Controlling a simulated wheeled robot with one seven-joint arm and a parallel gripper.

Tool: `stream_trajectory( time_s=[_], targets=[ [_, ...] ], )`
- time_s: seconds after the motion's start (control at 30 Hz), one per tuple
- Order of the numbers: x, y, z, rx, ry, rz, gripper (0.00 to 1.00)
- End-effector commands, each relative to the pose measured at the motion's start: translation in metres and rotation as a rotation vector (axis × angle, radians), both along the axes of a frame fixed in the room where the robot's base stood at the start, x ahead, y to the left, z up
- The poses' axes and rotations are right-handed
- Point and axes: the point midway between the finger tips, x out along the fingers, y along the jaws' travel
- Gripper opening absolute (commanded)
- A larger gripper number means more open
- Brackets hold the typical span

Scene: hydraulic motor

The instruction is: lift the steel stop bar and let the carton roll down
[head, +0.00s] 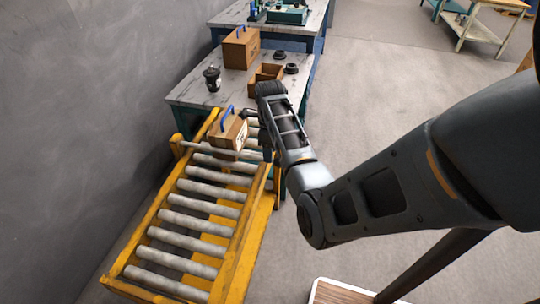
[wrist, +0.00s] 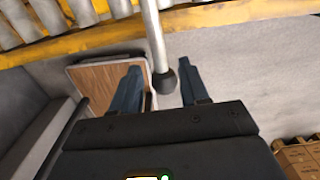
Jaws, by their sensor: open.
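The carton (head: 228,131), brown with a blue handle, sits on the upper end of the yellow-framed roller conveyor (head: 240,262). The steel stop bar (head: 205,149) crosses the rollers just below the carton. In the wrist view the bar (wrist: 154,35) comes in from the top and ends in a dark round knob (wrist: 164,82). My gripper (wrist: 158,66) is open, with one blue-grey finger on each side of the bar's knob end. I see no contact between fingers and bar. In the head view my arm mostly hides the gripper.
A workbench (head: 190,91) behind the conveyor holds a larger handled carton (head: 241,48), an open wooden box (head: 262,77), dark round parts (head: 280,57) and a small dark device (head: 212,78). A grey wall (head: 80,100) stands at left. Floor at right is mostly clear.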

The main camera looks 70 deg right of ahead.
Motion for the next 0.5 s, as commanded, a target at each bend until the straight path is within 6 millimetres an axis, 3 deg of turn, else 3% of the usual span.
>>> stream_trajectory(
  time_s=[0.2, 0.5],
  targets=[
    [0.0, 0.0, -0.022, 0.001, 0.0, 0.001, 0.45],
    [0.0, 0.0, -0.026, 0.0, -0.001, 0.001, 0.45]
  ],
)
